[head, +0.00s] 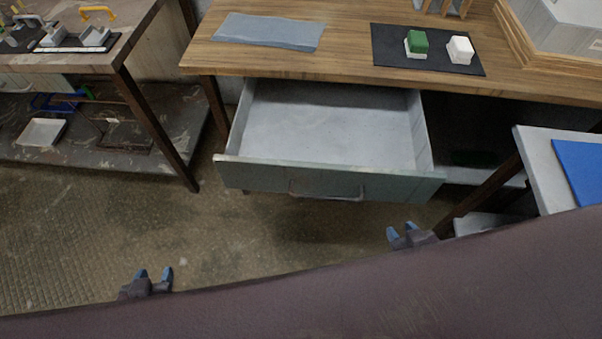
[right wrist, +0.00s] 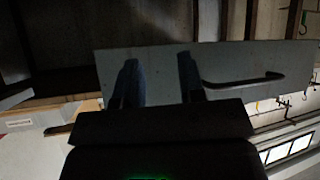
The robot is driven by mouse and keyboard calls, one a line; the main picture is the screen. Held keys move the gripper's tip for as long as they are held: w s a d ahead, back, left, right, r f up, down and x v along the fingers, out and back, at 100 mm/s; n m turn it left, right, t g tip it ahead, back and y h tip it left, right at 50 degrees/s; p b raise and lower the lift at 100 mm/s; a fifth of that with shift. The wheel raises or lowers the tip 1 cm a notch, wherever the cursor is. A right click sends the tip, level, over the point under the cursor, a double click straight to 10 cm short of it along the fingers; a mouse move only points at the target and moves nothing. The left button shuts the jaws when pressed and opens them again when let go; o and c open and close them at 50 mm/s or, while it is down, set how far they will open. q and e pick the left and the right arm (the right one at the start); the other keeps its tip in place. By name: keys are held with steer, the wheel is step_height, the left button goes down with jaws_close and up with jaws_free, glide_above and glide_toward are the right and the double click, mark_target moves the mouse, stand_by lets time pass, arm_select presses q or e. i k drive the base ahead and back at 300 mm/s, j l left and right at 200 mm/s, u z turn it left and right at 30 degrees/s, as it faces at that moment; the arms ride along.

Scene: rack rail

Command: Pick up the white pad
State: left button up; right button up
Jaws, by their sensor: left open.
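A small white block (head: 460,50), which looks like the white pad, sits on a black mat (head: 390,58) on the wooden table. Beside it on the mat is a green block with a white lower part (head: 416,43). My left gripper (head: 154,274) is open and empty over the floor at the lower left, far from the mat. My right gripper (head: 402,231) has its fingers apart, empty, in front of the drawer and below the table top. In the right wrist view my right gripper (right wrist: 158,80) points toward the drawer front (right wrist: 235,65).
An open, empty grey drawer (head: 322,129) juts out below the wooden table (head: 345,35), its handle (head: 327,196) facing me. A grey cloth (head: 268,30) lies at the table's left. A side table with a blue sheet (head: 582,167) stands right; a cluttered bench (head: 85,60) stands left.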

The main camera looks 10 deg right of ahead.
mark_target(460, 49)
steer(key=z, duration=1.25)
